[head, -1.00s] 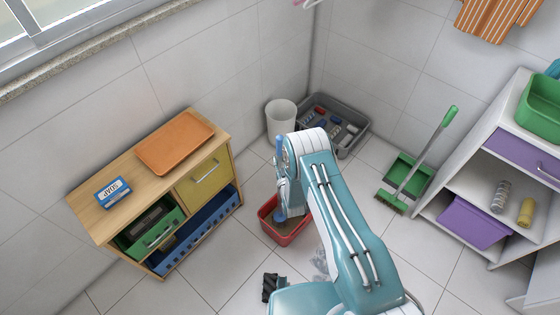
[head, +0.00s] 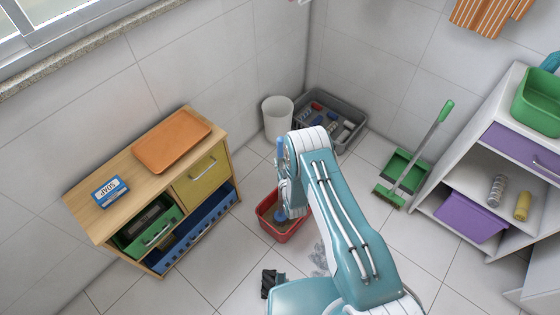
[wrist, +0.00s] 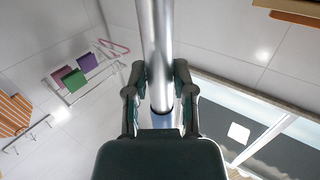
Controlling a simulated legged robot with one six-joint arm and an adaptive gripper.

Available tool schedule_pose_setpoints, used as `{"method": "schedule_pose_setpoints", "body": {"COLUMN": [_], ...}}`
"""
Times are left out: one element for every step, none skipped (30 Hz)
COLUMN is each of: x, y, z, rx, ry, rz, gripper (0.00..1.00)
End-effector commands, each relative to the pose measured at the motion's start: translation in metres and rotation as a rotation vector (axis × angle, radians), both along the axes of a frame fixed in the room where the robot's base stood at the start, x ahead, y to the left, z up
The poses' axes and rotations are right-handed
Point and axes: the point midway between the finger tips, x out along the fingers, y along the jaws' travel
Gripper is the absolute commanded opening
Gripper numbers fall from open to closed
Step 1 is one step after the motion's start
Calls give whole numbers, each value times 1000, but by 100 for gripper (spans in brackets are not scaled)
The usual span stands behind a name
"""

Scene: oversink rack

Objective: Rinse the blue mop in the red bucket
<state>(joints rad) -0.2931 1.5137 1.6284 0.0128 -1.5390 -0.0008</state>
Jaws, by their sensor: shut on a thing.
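The red bucket (head: 285,236) stands on the floor in the head view, between the cabinet and my arm. The blue mop (head: 281,214) shows as a small blue part over the bucket's opening, with more blue higher up beside my arm's wrist. Whether its head touches the bucket's bottom is hidden. My gripper (wrist: 158,82) is shut on the mop's metallic handle (wrist: 158,35), with a finger on each side. A blue section of the handle shows just below the fingers in the wrist view. In the head view my gripper is above the bucket, mostly hidden by my arm.
A wooden cabinet (head: 222,150) with an orange tray (head: 172,140) and soap box (head: 110,191) is left. A white bin (head: 278,118) and grey crate (head: 350,138) stand behind. A green dustpan (head: 402,168) and white shelf (head: 462,178) are right. A dark object (head: 270,283) lies in front.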

Motion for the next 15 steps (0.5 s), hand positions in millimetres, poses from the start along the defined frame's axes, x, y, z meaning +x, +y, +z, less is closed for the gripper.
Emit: {"method": "schedule_pose_setpoints", "body": {"x": [1, 1, 1, 1, 1, 1, 1, 1, 0, 0, 0, -1, -2, -3, -3], "y": [0, 0, 0, 0, 0, 0, 0, 0, -1, -1, -2, -3, -4, -5, -6], "z": [1, 1, 1, 1, 1, 1, 1, 2, 2, 3, 3, 4, 5, 5, 6], "rx": [1, 1, 1, 1, 1, 1, 1, 1, 1, 1, 1, 1, 1, 1, 1], "ry": [-3, -3, -3, -3, -3, -3, -3, -3, -3, -4, -4, -4, -3, -3, -3], "rz": [0, 0, 0, 0, 0, 0, 0, 0, 0, 0, 0, 0, 0, 0, 0], "gripper": [0, 0, 0, 0, 0, 0, 0, 0, 0, 0, 0, 0, 0, 0, 0]}}
